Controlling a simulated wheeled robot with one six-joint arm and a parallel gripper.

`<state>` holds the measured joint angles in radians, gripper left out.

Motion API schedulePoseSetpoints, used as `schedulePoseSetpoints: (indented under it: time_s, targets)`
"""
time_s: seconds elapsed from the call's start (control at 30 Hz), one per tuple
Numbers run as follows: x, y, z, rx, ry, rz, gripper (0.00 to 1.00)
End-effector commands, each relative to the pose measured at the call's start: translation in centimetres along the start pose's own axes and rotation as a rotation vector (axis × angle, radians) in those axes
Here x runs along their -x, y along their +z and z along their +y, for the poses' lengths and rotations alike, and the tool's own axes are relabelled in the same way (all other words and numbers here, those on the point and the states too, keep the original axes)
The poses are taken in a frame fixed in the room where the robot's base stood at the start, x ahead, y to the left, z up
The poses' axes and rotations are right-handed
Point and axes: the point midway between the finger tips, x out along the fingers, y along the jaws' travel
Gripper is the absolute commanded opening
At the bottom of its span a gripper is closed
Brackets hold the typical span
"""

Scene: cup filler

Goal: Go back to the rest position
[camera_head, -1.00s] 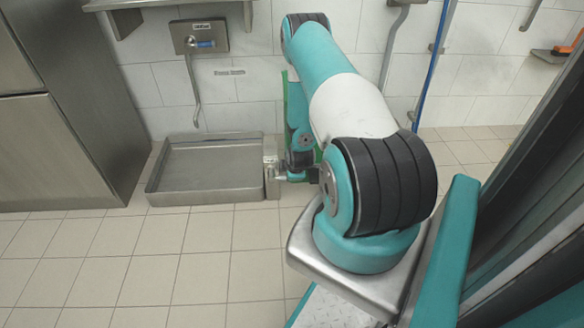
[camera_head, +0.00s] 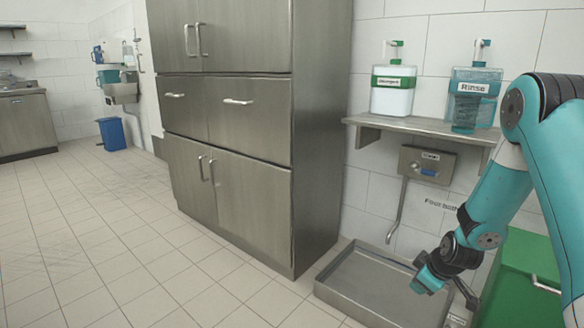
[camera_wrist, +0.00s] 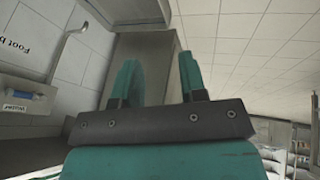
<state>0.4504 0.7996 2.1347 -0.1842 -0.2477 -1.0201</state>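My gripper (camera_head: 424,286) hangs low at the right of the head view, in front of or above the steel foot-bath tray (camera_head: 352,300). I cannot tell its exact height over the tray. In the wrist view, the two teal fingers of my gripper (camera_wrist: 158,72) stand apart with nothing between them. My teal arm bends down from the right edge of the head view.
A tall steel cabinet (camera_head: 240,130) stands left of the tray. A wall shelf (camera_head: 425,128) holds a detergent dispenser (camera_head: 392,98) and a rinse dispenser (camera_head: 474,105). A green box (camera_head: 525,262) is at the right. A blue bin (camera_head: 112,134) stands far left. The left floor is clear.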

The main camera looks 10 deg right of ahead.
Motion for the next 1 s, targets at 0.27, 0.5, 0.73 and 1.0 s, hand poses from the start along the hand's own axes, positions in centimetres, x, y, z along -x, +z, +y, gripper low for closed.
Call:
schedulePoseSetpoints:
  time_s: [0.27, 0.5, 0.73, 1.0]
  targets:
    - [14.7, -12.0, -12.6, -0.072, -0.297, 0.050, 0.39]
    - [26.3, -12.1, -23.3, -0.075, -0.495, -0.041, 0.39]
    - [33.3, -8.4, -29.1, -0.045, -0.577, -0.143, 0.39]
    - [39.8, -8.5, -29.0, -0.039, -0.593, -0.189, 0.39]
